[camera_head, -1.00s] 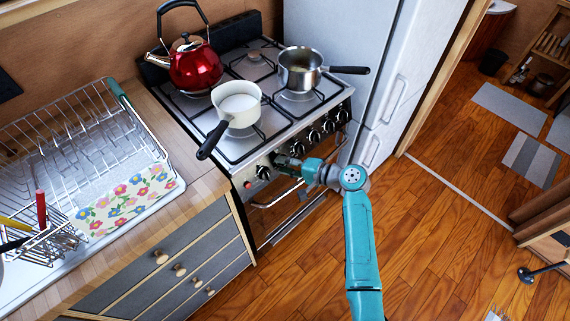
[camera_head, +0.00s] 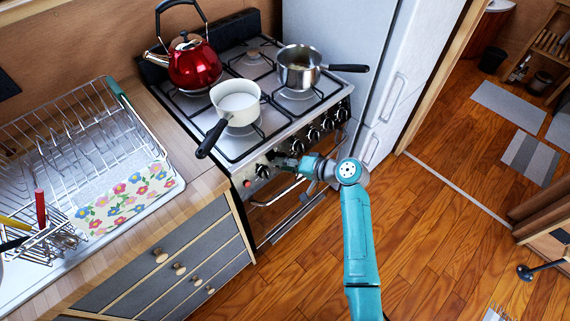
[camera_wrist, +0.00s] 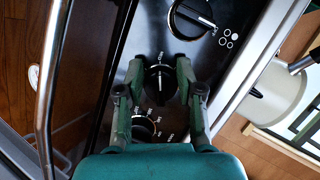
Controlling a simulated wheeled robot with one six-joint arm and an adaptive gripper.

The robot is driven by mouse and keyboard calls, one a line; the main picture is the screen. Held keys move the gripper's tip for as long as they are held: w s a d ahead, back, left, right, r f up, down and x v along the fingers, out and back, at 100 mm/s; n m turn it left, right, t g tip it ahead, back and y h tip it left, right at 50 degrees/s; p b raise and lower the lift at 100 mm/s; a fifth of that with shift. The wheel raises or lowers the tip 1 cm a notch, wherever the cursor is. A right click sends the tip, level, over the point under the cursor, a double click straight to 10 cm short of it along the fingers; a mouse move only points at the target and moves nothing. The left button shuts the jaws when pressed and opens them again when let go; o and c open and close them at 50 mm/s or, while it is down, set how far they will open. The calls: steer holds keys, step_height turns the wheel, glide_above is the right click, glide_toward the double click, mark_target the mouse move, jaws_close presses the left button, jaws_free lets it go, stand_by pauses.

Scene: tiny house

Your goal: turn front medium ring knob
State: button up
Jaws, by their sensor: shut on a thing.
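A black round knob (camera_wrist: 160,84) with a white pointer line sits between the fingers of my gripper (camera_wrist: 159,70) in the wrist view. The gripper is shut on it, one finger on each side. Its ring marking is covered, so I cannot tell which ring it serves. In the head view my gripper (camera_head: 277,158) is at the left part of the stove's front panel and hides this knob. A neighbouring knob (camera_wrist: 192,17) has a ring symbol beside it. Another knob (camera_wrist: 143,129), with numbers around it, is partly hidden by the gripper.
The stove (camera_head: 235,147) carries a red kettle (camera_head: 194,65), a cream saucepan (camera_head: 238,99) and a steel saucepan (camera_head: 299,70). The oven handle (camera_wrist: 45,90) runs close to the gripper. A fridge (camera_head: 345,40) stands right of the stove. Floor (camera_head: 430,230) right of my arm is clear.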

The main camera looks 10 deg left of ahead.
steer(key=o, duration=1.1)
steer(key=v, duration=1.2)
steer(key=shift+s+f, duration=0.1)
